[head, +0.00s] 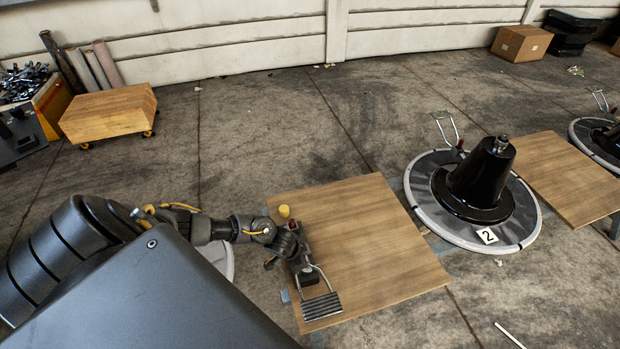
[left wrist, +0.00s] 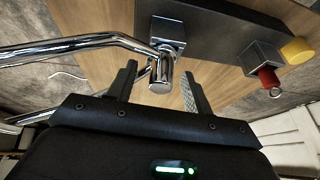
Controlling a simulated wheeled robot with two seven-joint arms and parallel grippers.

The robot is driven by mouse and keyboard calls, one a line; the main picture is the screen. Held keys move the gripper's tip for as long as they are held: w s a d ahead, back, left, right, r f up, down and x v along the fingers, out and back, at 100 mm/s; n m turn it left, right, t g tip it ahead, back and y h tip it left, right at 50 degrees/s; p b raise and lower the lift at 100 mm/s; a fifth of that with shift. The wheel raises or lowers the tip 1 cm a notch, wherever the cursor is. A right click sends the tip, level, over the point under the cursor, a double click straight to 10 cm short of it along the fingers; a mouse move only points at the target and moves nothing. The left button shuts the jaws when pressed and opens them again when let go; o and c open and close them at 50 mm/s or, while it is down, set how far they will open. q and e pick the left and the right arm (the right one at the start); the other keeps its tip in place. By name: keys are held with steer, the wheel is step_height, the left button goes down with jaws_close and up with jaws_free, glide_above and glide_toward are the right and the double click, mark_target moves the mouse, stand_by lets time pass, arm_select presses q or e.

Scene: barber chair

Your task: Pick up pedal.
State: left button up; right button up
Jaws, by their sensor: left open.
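The pedal lies on a wooden board, with its ridged footplate (head: 321,306) at the near left edge and a bent chrome frame rising from it. My left gripper (head: 301,264) is over the base end of the pedal and hides part of it. In the left wrist view, the open fingers (left wrist: 158,90) stand either side of a short chrome cylinder (left wrist: 160,74). A dark base block (left wrist: 215,30) lies beyond, and a chrome tube (left wrist: 75,44) runs off to the left. Whether the fingers touch the chrome is unclear. My right gripper is not in view.
The wooden board (head: 385,235) is clear on its right side. A yellow cap (head: 284,211) shows beside my left gripper. A round chair base (head: 470,215) marked 2 stands to the right. A wooden box on wheels (head: 108,112) is at the back left.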

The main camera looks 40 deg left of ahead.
arm_select(q)
steer(key=shift+f, duration=0.1)
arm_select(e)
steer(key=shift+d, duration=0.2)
